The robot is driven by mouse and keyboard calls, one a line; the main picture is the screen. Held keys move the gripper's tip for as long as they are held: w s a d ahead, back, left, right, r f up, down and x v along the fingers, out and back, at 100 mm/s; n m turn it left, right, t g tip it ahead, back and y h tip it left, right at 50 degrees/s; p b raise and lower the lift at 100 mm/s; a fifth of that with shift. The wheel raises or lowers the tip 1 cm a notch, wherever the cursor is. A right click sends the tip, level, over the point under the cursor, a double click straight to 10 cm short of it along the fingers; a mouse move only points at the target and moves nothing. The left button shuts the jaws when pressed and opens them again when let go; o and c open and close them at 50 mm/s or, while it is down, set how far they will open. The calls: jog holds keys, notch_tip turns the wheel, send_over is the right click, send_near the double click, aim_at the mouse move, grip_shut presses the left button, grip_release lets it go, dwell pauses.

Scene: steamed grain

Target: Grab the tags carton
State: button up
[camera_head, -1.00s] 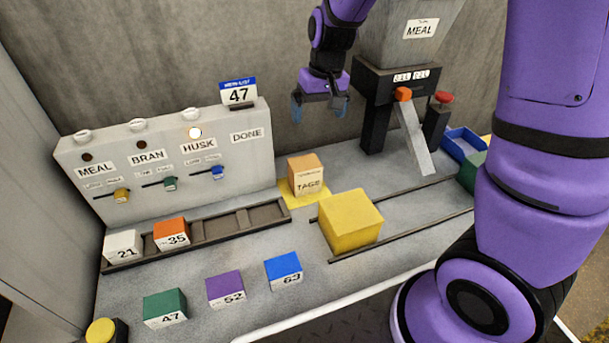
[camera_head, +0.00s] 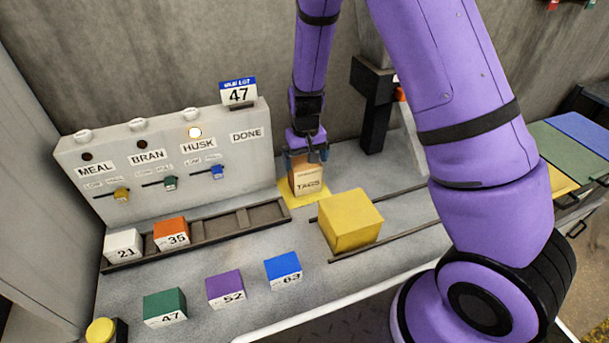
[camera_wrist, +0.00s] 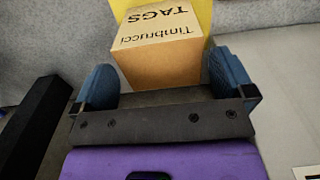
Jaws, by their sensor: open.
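The tags carton (camera_head: 306,183) is a small tan box lettered "TAGS", standing on a yellow square (camera_head: 290,199) on the counter behind the big yellow block. My gripper (camera_head: 307,155) is right above it, pointing down, with its fingertips at about the height of the carton's top. In the wrist view the carton (camera_wrist: 160,50) shows between and beyond the two blue fingers (camera_wrist: 164,82), which are open. A gap shows on the left side; the right finger is close to the carton's edge. I cannot tell whether it touches.
A yellow block (camera_head: 350,222) sits between two rails just in front of the carton. A grey switch panel (camera_head: 165,160) stands to the left, with a slotted rack (camera_head: 240,222) before it. Numbered blocks, such as the blue one (camera_head: 283,271), stand in front.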

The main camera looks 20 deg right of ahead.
aim_at(304, 178)
jog(key=shift+w+f, duration=0.25)
jog(key=shift+f, duration=1.1)
jog(key=shift+w+f, duration=0.2)
jog(key=shift+f, duration=1.15)
jog(key=c, duration=0.8)
jog(key=shift+r, duration=0.15)
